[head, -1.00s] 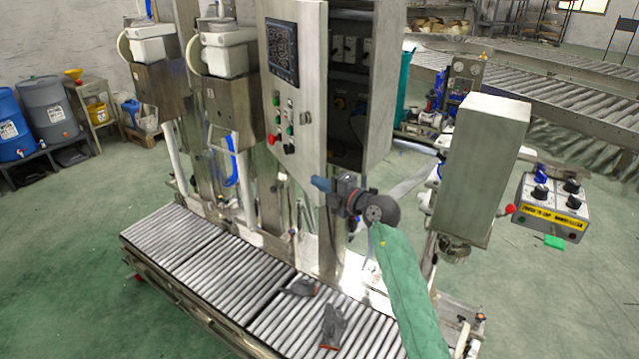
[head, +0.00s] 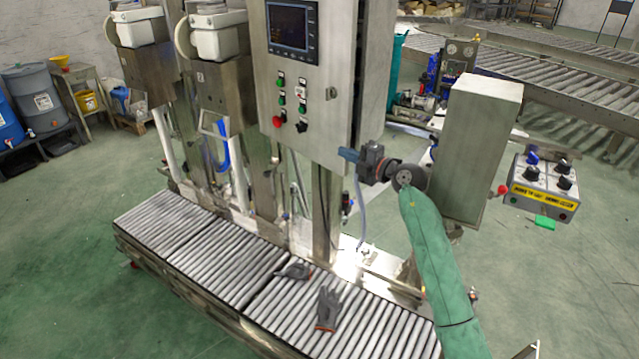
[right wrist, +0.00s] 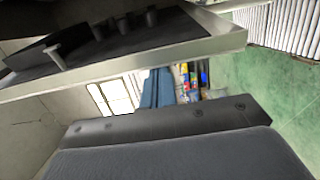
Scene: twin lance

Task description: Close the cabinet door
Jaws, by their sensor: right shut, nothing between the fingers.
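The cabinet door (head: 312,115) is a pale metal panel with a screen and several coloured buttons, at upper middle of the head view. My right gripper (head: 346,156), with blue fingertips, is shut and empty at the door's lower right corner. It is against or very close to the door; contact is not clear. My left gripper is not in view.
A grey box (head: 480,150) stands right of my right arm, with a control box (head: 545,187) beyond it. Below is a roller conveyor (head: 235,270) with dark gloves (head: 328,307) on it. Green floor is free at left.

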